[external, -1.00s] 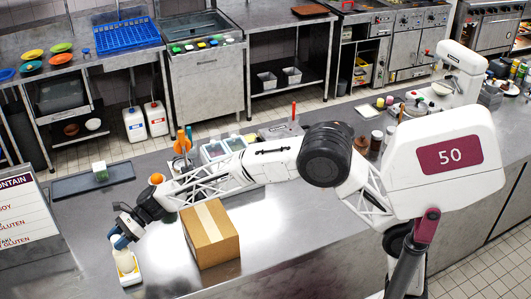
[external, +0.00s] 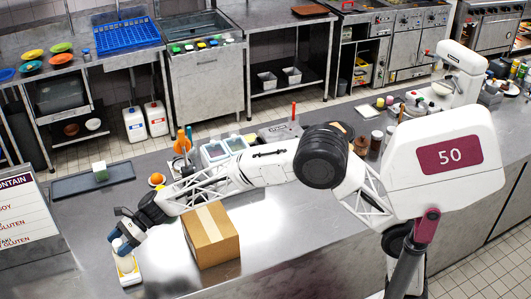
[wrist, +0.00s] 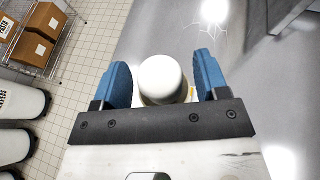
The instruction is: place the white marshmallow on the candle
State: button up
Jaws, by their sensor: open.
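A white, round-topped piece (wrist: 162,78), which looks like the marshmallow, lies between the fingers of my gripper (wrist: 164,78) in the wrist view. A gap shows on each side, so the blue fingers are open and apart from it. In the external view my gripper (external: 120,242) points down at the near left of the counter, over a small white-and-yellow tray (external: 131,281). A white piece (external: 125,267) shows on that tray below the fingertips. I cannot make out the candle separately; whether it is under the white piece is hidden.
A cardboard box (external: 211,236) stands right of my gripper. An orange round item (external: 157,180) is behind my wrist. A sign (external: 22,215) stands at the left. Bare counter lies around the small tray.

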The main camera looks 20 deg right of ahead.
jog(key=shift+r, duration=0.15)
jog(key=v, duration=1.2)
jog(key=shift+d, duration=0.1)
dwell(0.9)
jog(key=s+d+r+n+t+h, duration=0.1)
jog(key=d+r+n+t+h, duration=0.2)
jog(key=d, duration=1.7)
jog(key=s+d+r+n+t+h, duration=0.15)
jog(key=d+r+n, duration=0.25)
jog(key=d, duration=1.5)
jog(key=s+d+f+n+h, duration=0.1)
jog(key=s+d+n+h, duration=0.1)
jog(key=s+d, duration=0.5)
jog(key=s+d+f+n+t+h, duration=0.1)
jog(key=s+d, duration=0.6)
jog(key=d, duration=0.9)
jog(key=s+d+f+n+t+h, duration=0.1)
jog(key=s+d+f+n+h, duration=0.2)
jog(key=d, duration=0.9)
jog(key=s+h, duration=0.2)
jog(key=s, duration=0.2)
jog(key=shift+s+d+n, duration=0.25)
jog(key=shift+s+n, duration=0.05)
jog(key=shift+n, duration=0.1)
